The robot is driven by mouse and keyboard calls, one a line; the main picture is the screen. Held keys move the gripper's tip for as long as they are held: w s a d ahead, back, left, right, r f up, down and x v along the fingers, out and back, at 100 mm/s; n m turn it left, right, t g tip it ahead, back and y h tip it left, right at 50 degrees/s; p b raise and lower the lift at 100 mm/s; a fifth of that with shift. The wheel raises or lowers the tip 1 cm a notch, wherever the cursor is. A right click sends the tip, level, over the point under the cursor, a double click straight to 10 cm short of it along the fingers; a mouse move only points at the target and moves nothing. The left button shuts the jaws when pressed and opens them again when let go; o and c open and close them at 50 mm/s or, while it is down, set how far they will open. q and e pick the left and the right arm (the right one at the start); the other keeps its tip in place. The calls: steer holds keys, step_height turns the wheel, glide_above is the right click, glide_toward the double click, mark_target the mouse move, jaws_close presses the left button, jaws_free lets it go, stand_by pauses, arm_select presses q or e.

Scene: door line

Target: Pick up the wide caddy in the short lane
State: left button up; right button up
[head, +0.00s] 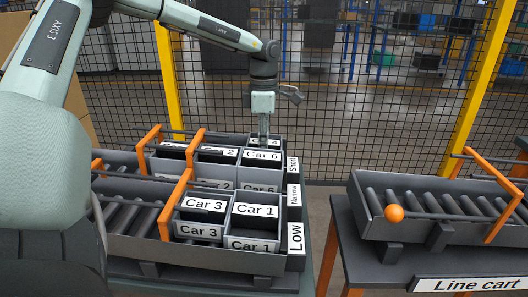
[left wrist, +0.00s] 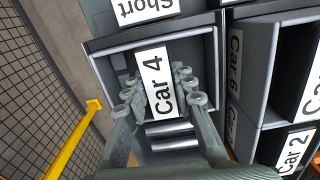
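The caddy labelled Car 4 (head: 265,141) stands in the back lane, at the end by the Short sign (head: 292,163). In the left wrist view it is a grey, open-topped box (left wrist: 105,68) with a white Car 4 plate (left wrist: 155,80) across its middle. My left gripper (head: 263,138) points straight down over this caddy. In the left wrist view its fingers (left wrist: 160,88) are apart, one on each side of the plate; I cannot tell whether they touch it. The caddy's lower part is hidden in the head view. My right gripper is not in view.
Caddies Car 2 (head: 217,152) and Car 6 (head: 261,188) stand close in front; Car 3 (head: 203,204) and Car 1 (head: 256,210) are in the Low lane. Orange bars (head: 174,205) cross the lanes. A mesh fence (head: 330,130) is behind. The line cart (head: 440,215) is at right.

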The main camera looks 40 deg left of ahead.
arm_select(q)
jaws_close()
steer(key=shift+r, duration=0.1)
step_height(320, 180, up, 11)
steer(key=shift+f, duration=0.15)
steer(key=shift+r+p, duration=0.65)
steer(key=shift+r, duration=1.45)
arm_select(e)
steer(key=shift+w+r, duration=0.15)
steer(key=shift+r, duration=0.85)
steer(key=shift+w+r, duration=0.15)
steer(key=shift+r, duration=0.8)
